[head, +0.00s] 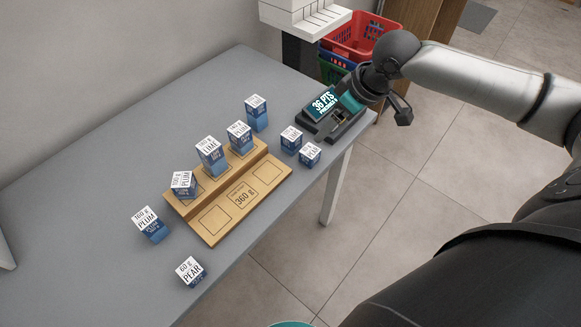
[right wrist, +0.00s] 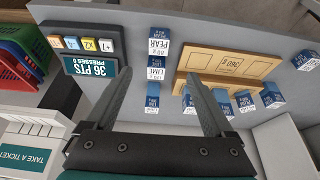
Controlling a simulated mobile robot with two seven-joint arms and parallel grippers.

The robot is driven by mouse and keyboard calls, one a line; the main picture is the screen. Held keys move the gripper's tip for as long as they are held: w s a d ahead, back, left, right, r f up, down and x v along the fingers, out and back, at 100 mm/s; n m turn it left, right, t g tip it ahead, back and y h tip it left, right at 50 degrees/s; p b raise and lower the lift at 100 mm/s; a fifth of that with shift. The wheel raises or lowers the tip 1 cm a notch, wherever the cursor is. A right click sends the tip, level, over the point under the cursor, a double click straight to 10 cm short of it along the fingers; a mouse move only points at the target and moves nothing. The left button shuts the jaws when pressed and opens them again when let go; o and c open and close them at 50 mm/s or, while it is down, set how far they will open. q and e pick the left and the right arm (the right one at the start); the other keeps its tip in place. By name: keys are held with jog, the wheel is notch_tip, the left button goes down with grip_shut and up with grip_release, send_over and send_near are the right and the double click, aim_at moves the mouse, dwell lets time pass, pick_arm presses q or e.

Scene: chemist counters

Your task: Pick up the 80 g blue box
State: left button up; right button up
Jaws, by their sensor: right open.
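Several small blue boxes with white printed tops are on the grey counter. A pear box (head: 310,154), whose top appears to read 80 g, stands at the counter's right edge; it also shows in the right wrist view (right wrist: 158,47). A lime box (head: 291,139) stands beside it and shows in the right wrist view (right wrist: 153,76). My right gripper (right wrist: 158,76) is open and empty. In the right wrist view its fingertips frame the lime box, with the pear box beyond. In the head view the gripper is above the display device, apart from the boxes. My left gripper is not in view.
A wooden stand (head: 275,172) marked 360 g holds several boxes on its raised step. A 60 g pear box (head: 190,272) and a plum box (head: 150,224) stand left of it. A "36 PTS" device (head: 322,104) and red basket (head: 362,32) are at the far end.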

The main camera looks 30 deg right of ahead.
jog(key=b, duration=0.3)
send_near(311, 151)
jog(key=x, duration=0.5)
jog(key=shift+w+a, duration=0.15)
jog(key=shift+a, duration=0.1)
jog(key=shift+d+b+x, duration=0.15)
jog(key=shift+b+x, duration=0.2)
jog(key=shift+x, duration=0.95)
jog(key=shift+d+b+x, duration=0.1)
jog(key=shift+b+x, duration=0.25)
jog(key=shift+x, duration=0.95)
jog(key=shift+c, duration=0.2)
grip_shut()
